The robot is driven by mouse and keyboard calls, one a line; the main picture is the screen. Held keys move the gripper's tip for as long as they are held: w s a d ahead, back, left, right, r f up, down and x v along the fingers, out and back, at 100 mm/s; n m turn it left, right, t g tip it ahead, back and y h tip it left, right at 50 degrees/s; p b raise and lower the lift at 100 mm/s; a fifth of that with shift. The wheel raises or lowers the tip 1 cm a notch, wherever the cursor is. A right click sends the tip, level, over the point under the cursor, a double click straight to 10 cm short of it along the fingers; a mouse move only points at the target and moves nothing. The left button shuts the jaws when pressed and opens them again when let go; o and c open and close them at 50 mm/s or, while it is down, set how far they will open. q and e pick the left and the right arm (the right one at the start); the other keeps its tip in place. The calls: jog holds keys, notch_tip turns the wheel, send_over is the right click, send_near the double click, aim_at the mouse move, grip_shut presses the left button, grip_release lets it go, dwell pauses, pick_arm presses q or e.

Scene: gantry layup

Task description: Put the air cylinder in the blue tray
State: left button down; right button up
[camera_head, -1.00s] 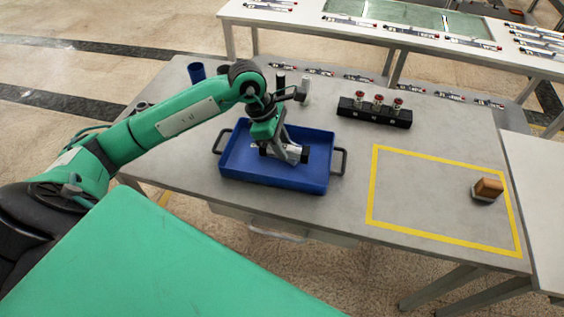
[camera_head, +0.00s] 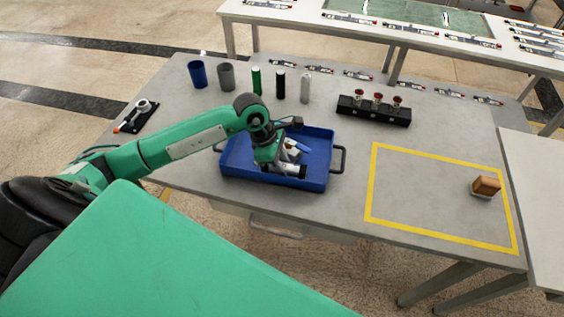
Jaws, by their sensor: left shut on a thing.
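The blue tray (camera_head: 236,170) lies on the grey table with a dark handle on each short side. My left gripper (camera_head: 279,167) is down inside the tray, near its front wall. It is shut on a dark and silver cylindrical piece, which I take to be the air cylinder (camera_head: 300,171); its black end points right. The gripper and wrist hide much of it, and I cannot tell whether it touches the tray floor. A white and blue item (camera_head: 296,147) shows in the tray behind the gripper. My right gripper is not in view.
Behind the tray stand a blue cup (camera_head: 198,75), a grey cup (camera_head: 226,77) and green, black and silver upright cylinders. A black rack (camera_head: 374,111) with red-topped parts is at back right.

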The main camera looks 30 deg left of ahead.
pick_arm(q)
jog(key=c, duration=1.3)
grip_release()
jog(key=shift+r, duration=0.15)
jog(key=shift+a+r, duration=0.2)
jog(key=shift+r, duration=0.1)
jog(key=b+v, duration=0.2)
jog(key=v, duration=0.9)
jog(key=shift+s+r, duration=0.1)
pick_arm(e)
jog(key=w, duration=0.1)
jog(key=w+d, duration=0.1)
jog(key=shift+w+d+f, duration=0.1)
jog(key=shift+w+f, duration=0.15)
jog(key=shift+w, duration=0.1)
